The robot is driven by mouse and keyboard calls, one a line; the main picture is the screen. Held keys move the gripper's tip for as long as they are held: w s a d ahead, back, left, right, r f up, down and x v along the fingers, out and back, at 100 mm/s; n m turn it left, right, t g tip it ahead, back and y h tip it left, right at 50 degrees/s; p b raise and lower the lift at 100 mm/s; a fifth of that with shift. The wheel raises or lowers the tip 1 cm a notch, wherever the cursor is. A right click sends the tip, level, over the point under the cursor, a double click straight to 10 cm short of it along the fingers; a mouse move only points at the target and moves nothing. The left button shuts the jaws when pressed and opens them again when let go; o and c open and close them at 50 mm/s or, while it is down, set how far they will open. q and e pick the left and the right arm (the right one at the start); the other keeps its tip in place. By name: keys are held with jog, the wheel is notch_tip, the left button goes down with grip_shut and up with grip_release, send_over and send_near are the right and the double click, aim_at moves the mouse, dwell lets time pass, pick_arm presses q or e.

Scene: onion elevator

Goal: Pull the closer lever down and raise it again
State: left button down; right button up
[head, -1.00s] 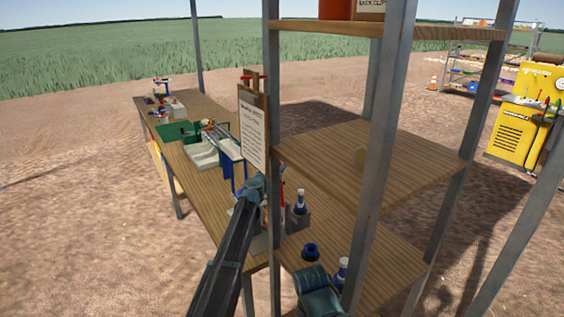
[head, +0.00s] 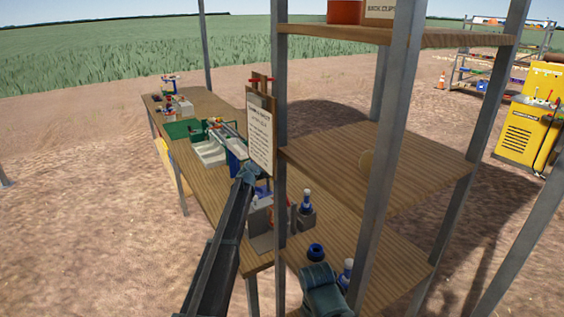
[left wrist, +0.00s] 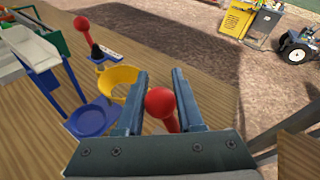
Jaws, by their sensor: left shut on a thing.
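The closer lever has a red ball knob (left wrist: 160,102), which sits between the two fingers of my left gripper (left wrist: 159,108) in the left wrist view. The gripper is shut on it. In the head view my left gripper (head: 249,173) is beside the lower part of a paper sign, over the long wooden table (head: 205,105). The held lever cannot be made out there.
Yellow ring (left wrist: 118,84) and blue ring tray (left wrist: 88,118) lie left of my fingers. The paper sign (head: 260,130) and grey shelf posts (head: 280,200) stand close to my left arm.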

pick_arm(q)
jog(key=shift+w+a+f+n+g, duration=0.5)
jog(key=shift+w+f, duration=0.15)
jog(key=shift+f, duration=0.2)
jog(key=c, duration=0.5)
grip_release()
jog(key=shift+c, duration=0.2)
jog(key=p+v, duration=0.4)
jog(key=v, duration=1)
jog(key=shift+w+a+f, duration=0.1)
